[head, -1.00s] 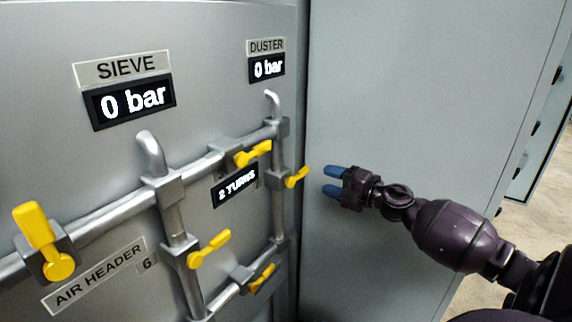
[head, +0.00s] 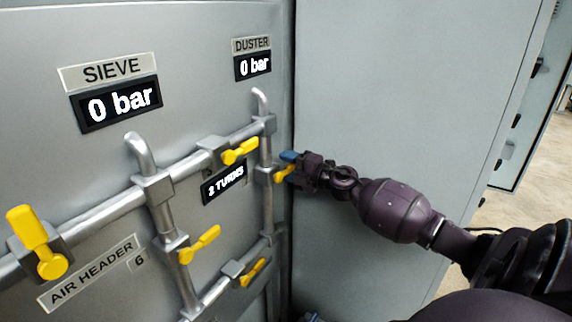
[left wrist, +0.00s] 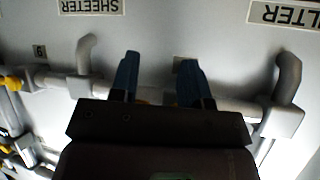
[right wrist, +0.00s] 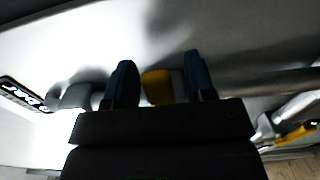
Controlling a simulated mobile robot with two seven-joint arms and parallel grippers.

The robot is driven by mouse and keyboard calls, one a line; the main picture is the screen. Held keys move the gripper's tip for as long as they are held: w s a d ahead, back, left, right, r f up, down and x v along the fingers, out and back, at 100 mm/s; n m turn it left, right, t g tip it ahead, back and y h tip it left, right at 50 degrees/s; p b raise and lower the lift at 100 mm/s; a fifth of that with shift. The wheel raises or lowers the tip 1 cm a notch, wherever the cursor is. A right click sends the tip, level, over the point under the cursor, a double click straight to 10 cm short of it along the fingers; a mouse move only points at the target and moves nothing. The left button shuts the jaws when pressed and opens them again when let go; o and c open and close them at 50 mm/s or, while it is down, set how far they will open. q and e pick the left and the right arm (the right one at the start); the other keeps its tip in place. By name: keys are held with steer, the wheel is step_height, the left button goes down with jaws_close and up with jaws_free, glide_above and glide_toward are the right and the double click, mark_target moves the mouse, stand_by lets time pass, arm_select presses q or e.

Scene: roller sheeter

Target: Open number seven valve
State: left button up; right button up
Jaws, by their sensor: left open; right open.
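A grey panel carries pipes with yellow valve handles; I cannot read a 7 on any valve. A yellow handle (head: 283,174) sits on the vertical pipe under the DUSTER display (head: 253,66). My right gripper (head: 287,164) is open at this handle. In the right wrist view the yellow handle (right wrist: 157,87) shows between the open fingers (right wrist: 157,66); I cannot tell whether they touch it.
Other yellow handles sit on the air header (head: 36,240), beside the turns display (head: 240,151), below SIEVE (head: 200,245) and lower down (head: 252,272). Both displays read 0 bar. A grey cabinet wall (head: 390,80) stands close to the right.

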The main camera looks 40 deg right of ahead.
steer(key=shift+w+a, duration=0.15)
steer(key=shift+w, duration=0.15)
steer(key=shift+c, duration=0.2)
jaws_close()
